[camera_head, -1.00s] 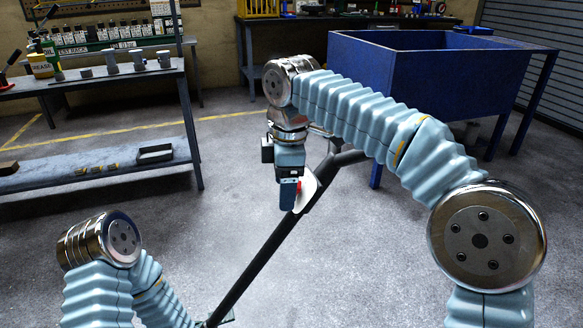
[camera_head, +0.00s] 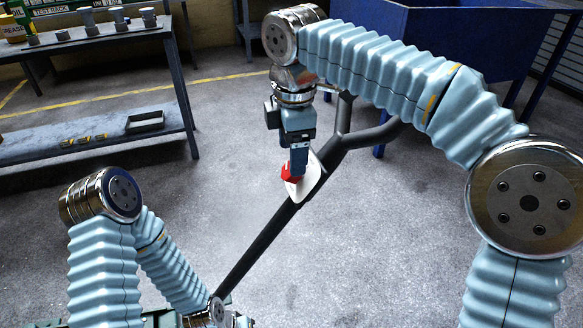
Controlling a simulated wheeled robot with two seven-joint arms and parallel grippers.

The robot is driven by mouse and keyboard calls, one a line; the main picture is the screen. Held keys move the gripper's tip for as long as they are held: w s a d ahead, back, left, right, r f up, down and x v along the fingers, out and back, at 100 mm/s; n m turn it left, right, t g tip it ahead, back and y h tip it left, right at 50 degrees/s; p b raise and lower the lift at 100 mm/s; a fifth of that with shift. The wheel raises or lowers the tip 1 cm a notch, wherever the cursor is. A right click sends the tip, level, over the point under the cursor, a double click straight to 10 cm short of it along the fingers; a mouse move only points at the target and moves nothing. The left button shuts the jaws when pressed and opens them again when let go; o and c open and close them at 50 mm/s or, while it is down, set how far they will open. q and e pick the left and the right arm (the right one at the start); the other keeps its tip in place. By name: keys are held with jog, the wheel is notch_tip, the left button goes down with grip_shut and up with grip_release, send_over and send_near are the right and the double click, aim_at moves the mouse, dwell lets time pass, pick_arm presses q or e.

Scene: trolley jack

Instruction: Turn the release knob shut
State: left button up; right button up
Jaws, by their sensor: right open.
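The release knob (camera_head: 290,174) is red and sits by a white plate (camera_head: 306,186) on the black jack handle (camera_head: 256,246). The handle slants from the lower left up to a forked bar at the upper right. My right gripper (camera_head: 297,170) points down at the knob, its fingers open and overlapping it in the head view. I cannot tell whether the fingers touch the knob. Part of the knob is hidden behind the fingers. My left arm is at the lower left, and its gripper does not show clearly.
A grey workbench (camera_head: 95,45) with several metal parts and a lower shelf (camera_head: 60,148) with a small black tray (camera_head: 145,122) stands at the left. A blue bin (camera_head: 440,40) stands behind my right arm. The concrete floor around the handle is clear.

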notch_tip(320, 180, down, 4)
jog(key=shift+w+f, duration=0.15)
jog(key=shift+f, duration=0.05)
jog(key=shift+b, duration=0.3)
jog(key=c, duration=1.1)
jog(key=shift+o, duration=0.2)
jog(key=shift+f+m+t+b, duration=0.2)
jog(key=shift+m+t+b, duration=0.25)
jog(key=shift+b, duration=0.45)
jog(key=m+t+b, duration=0.1)
jog(key=t+b, duration=0.1)
jog(key=b, duration=0.1)
jog(key=m+t+b, duration=0.2)
jog(key=b, duration=0.2)
jog(key=s+m+t+b, duration=0.1)
jog(key=t+b, duration=0.1)
jog(key=b, duration=0.2)
jog(key=shift+s+f+m+t, duration=0.1)
jog(key=shift+f+m+t, duration=0.15)
jog(key=shift+f+m, duration=0.1)
jog(key=shift+a+r+m+t+b, duration=0.15)
jog(key=shift+m+t+b, duration=0.45)
jog(key=shift+b, duration=0.35)
jog(key=shift+r, duration=0.1)
